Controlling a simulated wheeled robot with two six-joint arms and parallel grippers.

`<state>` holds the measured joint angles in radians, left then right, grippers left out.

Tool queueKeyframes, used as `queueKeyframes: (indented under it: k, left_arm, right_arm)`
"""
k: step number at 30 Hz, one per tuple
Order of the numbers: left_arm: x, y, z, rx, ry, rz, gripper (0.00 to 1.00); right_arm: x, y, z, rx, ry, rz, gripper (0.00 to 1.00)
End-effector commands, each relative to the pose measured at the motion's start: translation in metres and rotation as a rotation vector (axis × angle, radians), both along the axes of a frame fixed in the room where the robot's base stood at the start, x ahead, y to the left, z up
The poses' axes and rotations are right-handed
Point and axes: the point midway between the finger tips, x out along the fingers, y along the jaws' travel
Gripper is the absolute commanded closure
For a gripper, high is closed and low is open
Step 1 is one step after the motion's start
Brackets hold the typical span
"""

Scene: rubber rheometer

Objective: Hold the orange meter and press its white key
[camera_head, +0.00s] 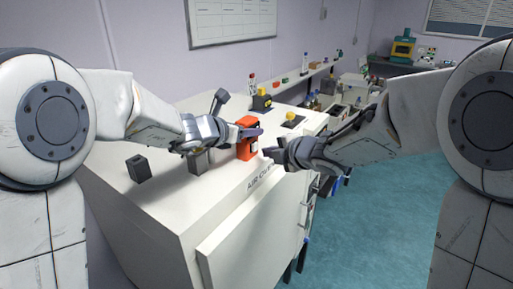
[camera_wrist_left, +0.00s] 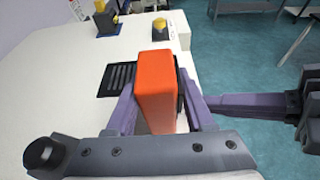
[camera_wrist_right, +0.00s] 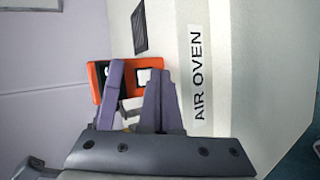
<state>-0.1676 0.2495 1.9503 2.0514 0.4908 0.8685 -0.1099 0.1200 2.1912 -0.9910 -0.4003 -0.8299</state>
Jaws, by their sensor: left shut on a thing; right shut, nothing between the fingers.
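The orange meter (camera_head: 247,138) is upright on the white oven top, near its front edge. My left gripper (camera_head: 246,133) is shut on the meter, with one finger on each side of its orange body in the left wrist view (camera_wrist_left: 155,85). My right gripper (camera_head: 268,152) is shut and empty, its tips close to the meter's dark face. The white key (camera_wrist_right: 143,77) shows on that face in the right wrist view, right beside the fingertips. I cannot tell whether the tips touch it. The fingers hide part of the face.
The white oven (camera_head: 170,205) carries an "AIR OVEN" label (camera_wrist_right: 197,72). A dark block (camera_head: 138,168) stands left on its top. Yellow-knobbed devices (camera_head: 262,100) and a dark vent (camera_wrist_left: 118,80) lie behind the meter. Floor on the right is open.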

Motion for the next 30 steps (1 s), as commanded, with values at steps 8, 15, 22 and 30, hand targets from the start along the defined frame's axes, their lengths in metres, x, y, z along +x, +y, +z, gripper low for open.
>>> queueKeyframes:
  k: [8,15,22,30]
  left_arm:
    - [0.0,0.0,0.0,0.0,0.0,0.0,1.0]
    - [0.0,0.0,0.0,0.0,0.0,0.0,1.0]
    - [0.0,0.0,0.0,-0.001,-0.001,0.0,1.0]
    - [0.0,0.0,0.0,0.0,0.0,0.001,0.12]
  right_arm:
    - [-0.016,-0.023,0.001,0.0,-0.001,-0.003,1.0]
    - [-0.027,-0.038,0.0,0.0,-0.001,-0.002,1.0]
    - [-0.028,-0.039,0.0,0.0,0.0,0.0,1.0]
    - [-0.028,-0.039,0.0,0.0,0.0,0.0,1.0]
